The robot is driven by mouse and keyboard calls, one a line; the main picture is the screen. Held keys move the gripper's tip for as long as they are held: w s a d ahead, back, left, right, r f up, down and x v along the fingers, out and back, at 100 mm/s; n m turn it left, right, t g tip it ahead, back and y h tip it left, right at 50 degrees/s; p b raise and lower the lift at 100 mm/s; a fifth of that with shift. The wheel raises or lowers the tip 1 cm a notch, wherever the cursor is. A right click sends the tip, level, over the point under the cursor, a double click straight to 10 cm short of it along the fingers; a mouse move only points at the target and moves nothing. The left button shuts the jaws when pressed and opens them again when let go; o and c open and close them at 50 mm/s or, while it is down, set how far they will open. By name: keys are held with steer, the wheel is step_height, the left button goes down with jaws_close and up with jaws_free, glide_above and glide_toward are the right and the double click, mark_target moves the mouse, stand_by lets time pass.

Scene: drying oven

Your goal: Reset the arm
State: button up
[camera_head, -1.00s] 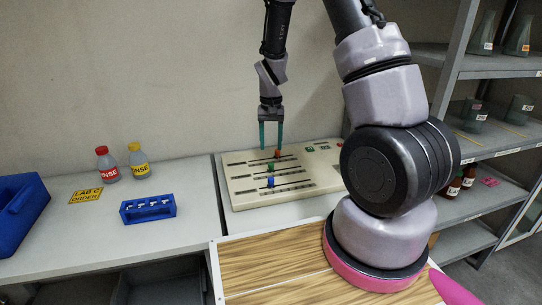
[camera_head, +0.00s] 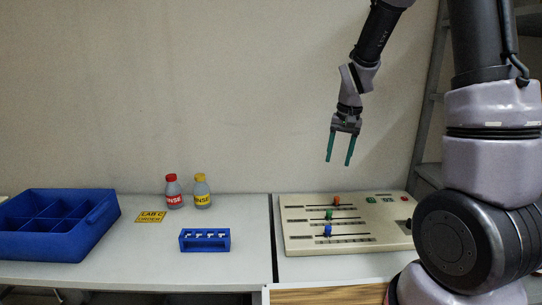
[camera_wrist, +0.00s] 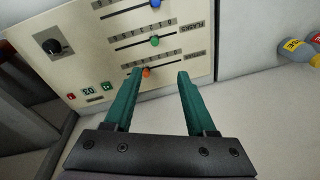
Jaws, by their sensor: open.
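My gripper (camera_head: 339,162) hangs in the air above the back of the beige control panel (camera_head: 300,241), with its two green fingers pointing down. It is open and empty. In the wrist view my gripper (camera_wrist: 156,75) shows both fingers spread apart, with the panel (camera_wrist: 92,32) beyond them. The panel has three sliders: an orange knob (camera_head: 336,200), a green knob (camera_head: 329,215) and a blue knob (camera_head: 327,231). The fingers appear clear of the panel.
Left of the panel stand a red-capped bottle (camera_head: 173,192), a yellow-capped bottle (camera_head: 202,192), a yellow label (camera_head: 151,216) and a blue rack (camera_head: 205,248). A blue compartment bin (camera_head: 88,237) is at the far left. Grey shelving (camera_head: 428,172) stands behind my arm on the right.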

steer(key=s+d+r+t+y, duration=0.1)
steer(key=s+r+t, duration=0.4)
steer(key=s+r, duration=1.4)
steer(key=shift+s+d+r+t, duration=0.2)
steer(key=shift+s+r+t, duration=0.2)
steer(key=shift+r, duration=0.3)
stand_by(2.6)
